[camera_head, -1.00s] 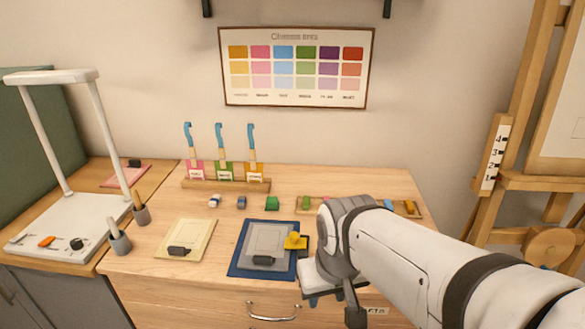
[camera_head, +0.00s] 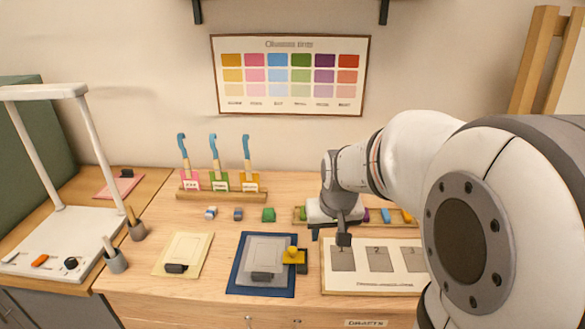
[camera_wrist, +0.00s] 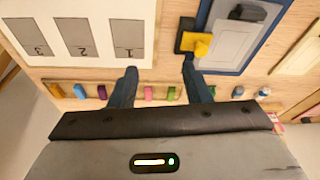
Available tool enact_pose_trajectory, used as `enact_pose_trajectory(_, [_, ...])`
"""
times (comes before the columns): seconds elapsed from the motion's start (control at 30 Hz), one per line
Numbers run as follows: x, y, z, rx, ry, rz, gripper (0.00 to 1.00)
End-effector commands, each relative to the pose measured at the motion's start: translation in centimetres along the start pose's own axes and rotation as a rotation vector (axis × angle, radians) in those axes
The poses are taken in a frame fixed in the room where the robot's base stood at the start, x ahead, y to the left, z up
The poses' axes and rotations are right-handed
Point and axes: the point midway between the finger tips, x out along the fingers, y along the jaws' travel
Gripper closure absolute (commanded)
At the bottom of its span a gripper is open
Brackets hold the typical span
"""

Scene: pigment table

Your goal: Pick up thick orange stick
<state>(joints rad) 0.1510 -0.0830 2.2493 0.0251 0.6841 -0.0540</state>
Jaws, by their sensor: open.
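A thick orange-yellow stick (camera_head: 406,216) lies at the right end of a row of coloured sticks on a low wooden tray (camera_head: 299,222). In the wrist view it appears as the leftmost stick (camera_wrist: 56,90). My gripper (camera_head: 330,235) is above the tray's left and middle part, to the left of this stick in the head view. In the wrist view my gripper (camera_wrist: 159,67) has its two dark fingers wide apart with nothing between them. My gripper hides part of the row in both views.
A card with numbered grey patches (camera_head: 408,256) lies in front of the tray. A blue board (camera_head: 237,281) with a yellow-handled tool (camera_head: 292,255) lies to its left. A brush rack (camera_head: 222,194) is behind.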

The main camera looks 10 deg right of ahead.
Motion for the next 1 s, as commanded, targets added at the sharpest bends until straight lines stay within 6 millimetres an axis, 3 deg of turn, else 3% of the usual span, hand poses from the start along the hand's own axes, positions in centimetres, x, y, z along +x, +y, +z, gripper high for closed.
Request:
enact_pose_trajectory(0.03, [0.4,1.1,-2.5,0.022,0.003,0.006,0.56])
enact_pose_trajectory(0.2, [4.1,5.0,-9.1,0.081,0.043,0.026,0.56])
enact_pose_trajectory(0.4, [8.6,9.3,-13.7,0.133,0.081,0.049,0.56])
enact_pose_trajectory(0.6, [10.9,11.3,-15.2,0.154,0.099,0.060,0.56])
enact_pose_trajectory(1.0, [14.4,11.4,-16.0,0.155,0.100,0.061,0.56])
